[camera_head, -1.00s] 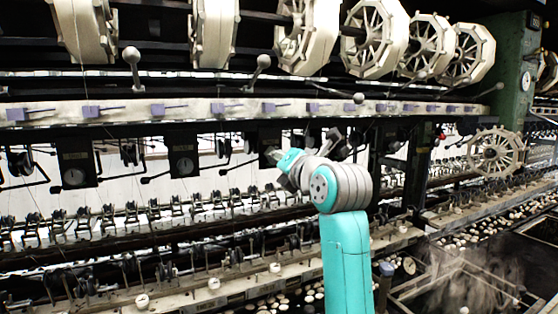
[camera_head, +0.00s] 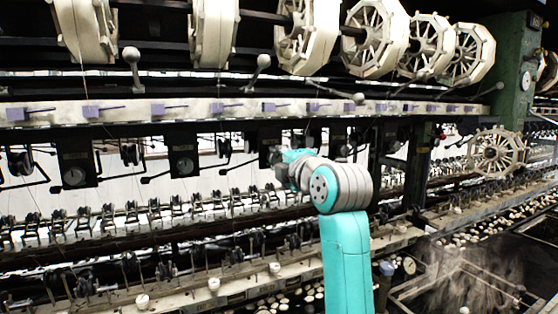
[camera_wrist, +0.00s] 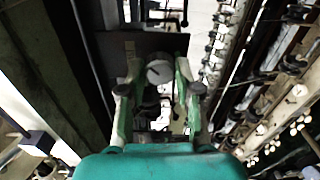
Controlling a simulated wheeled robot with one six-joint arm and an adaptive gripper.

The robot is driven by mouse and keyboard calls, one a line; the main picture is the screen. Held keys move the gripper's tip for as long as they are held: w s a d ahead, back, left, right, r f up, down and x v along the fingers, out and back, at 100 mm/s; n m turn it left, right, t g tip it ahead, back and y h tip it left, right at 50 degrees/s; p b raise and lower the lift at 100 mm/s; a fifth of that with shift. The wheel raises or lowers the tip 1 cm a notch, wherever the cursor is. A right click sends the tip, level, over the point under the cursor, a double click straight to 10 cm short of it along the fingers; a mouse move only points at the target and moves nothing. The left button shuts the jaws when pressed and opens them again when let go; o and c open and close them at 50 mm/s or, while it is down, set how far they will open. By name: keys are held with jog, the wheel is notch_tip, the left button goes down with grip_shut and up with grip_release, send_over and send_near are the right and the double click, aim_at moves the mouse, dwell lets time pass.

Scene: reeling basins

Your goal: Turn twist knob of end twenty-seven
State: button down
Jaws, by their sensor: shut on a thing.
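The twist knob (camera_wrist: 159,73) is a round, pale dial with a dark mark, on a dark box seen in the wrist view. My gripper (camera_wrist: 158,78) has one finger on each side of it and is shut on it. In the head view my gripper (camera_head: 276,156) reaches the dark box (camera_head: 269,135) in the middle of the row, and the knob there is hidden behind it. No number for this end can be read.
Similar dark boxes with pale dials (camera_head: 182,166) hang to the left. Above run a pale rail (camera_head: 225,108) with purple clips and large white reels (camera_head: 376,38). Below are rows of small metal guides (camera_head: 130,210). A steaming basin (camera_head: 460,285) lies at lower right.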

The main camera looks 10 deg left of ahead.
jog(key=m, duration=0.7)
jog(key=shift+f, duration=0.1)
jog(key=m, duration=0.7)
jog(key=shift+m, duration=0.3)
jog(key=m, duration=0.3)
jog(key=shift+m, duration=0.3)
jog(key=m, duration=0.3)
jog(key=shift+f+m, duration=0.1)
jog(key=shift+m, duration=0.2)
jog(key=m, duration=0.6)
jog(key=shift+a, duration=0.1)
jog(key=c, duration=0.8)
grip_release()
jog(key=shift+m, duration=0.3)
